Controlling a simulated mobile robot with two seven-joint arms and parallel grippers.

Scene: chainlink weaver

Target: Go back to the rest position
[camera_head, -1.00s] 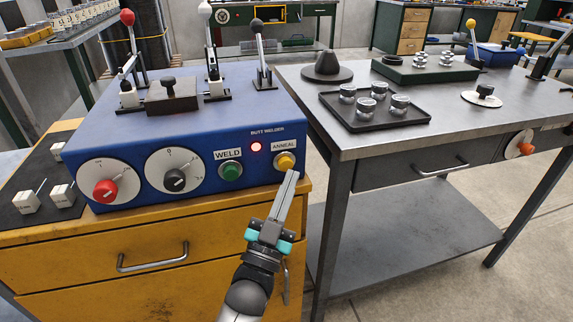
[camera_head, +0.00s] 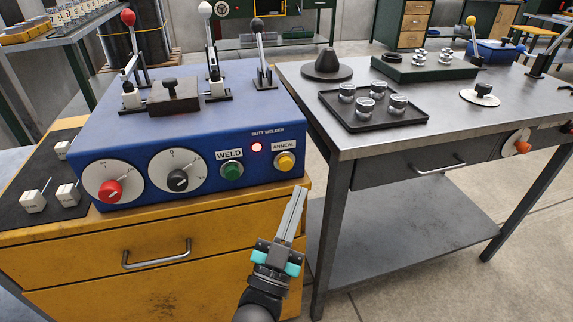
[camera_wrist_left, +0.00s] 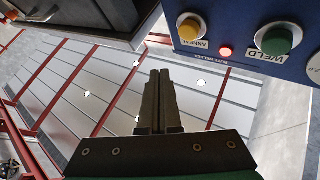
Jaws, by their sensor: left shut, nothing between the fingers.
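My left gripper (camera_head: 300,190) is shut and empty. In the head view it stands in front of the yellow cabinet's right edge, below the yellow ANNEAL button (camera_head: 285,162) and apart from it. The left wrist view shows its two fingers (camera_wrist_left: 161,72) closed together. There the yellow button (camera_wrist_left: 190,27) and the green WELD button (camera_wrist_left: 277,41) are at the top right, clear of the fingertips. The blue butt welder (camera_head: 215,130) sits on the yellow cabinet (camera_head: 90,240), with its red lamp (camera_head: 257,147) lit. My right gripper is not in view.
A grey metal table (camera_head: 400,140) stands to the right, with a black tray (camera_head: 360,124) of several metal pots and a dark cone (camera_head: 326,62). The welder's levers (camera_head: 210,50) rise at the back.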

